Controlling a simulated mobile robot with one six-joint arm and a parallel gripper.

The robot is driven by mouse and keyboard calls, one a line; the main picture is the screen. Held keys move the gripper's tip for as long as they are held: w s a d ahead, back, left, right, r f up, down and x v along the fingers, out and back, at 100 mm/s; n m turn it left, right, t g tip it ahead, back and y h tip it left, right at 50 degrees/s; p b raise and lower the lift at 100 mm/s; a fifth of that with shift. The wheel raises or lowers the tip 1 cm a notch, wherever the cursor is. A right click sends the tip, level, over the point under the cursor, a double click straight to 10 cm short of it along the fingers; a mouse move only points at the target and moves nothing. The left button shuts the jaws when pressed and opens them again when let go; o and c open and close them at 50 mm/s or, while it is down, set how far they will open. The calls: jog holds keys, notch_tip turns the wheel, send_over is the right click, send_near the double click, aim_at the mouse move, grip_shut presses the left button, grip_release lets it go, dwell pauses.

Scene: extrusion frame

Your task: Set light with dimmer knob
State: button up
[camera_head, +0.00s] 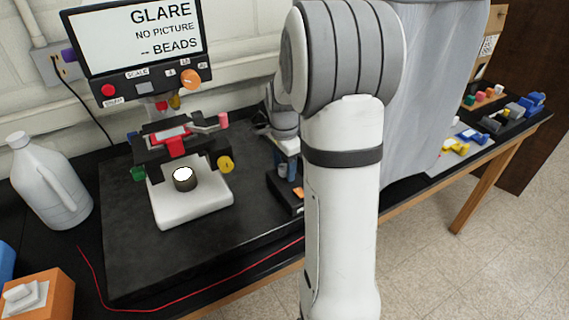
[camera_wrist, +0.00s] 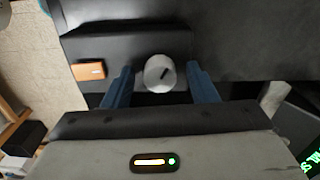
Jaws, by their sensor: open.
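The dimmer knob seems to be the pale round knob (camera_wrist: 157,66) with a dark pointer line on a black box (camera_wrist: 115,45) in the wrist view. My gripper (camera_wrist: 161,86) is open, with one blue finger on either side of the knob; I cannot tell whether they touch it. In the head view my gripper (camera_head: 287,170) is over the black box (camera_head: 284,190), and the knob is hidden there. The light (camera_head: 183,174) glows white on the microscope's pale base (camera_head: 205,208). The screen (camera_head: 140,35) reads "GLARE", "NO PICTURE" and "-- BEADS".
An orange switch (camera_wrist: 90,71) is beside the knob on the box. An orange knob (camera_head: 190,78) and a red button (camera_head: 108,91) are under the screen. A white jug (camera_head: 45,185) stands left. A red wire (camera_head: 190,301) runs along the front. A grey curtain (camera_head: 435,80) hangs right.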

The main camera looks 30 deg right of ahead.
jog(key=shift+c, duration=0.3)
jog(key=c, duration=0.9)
jog(key=shift+n, duration=0.3)
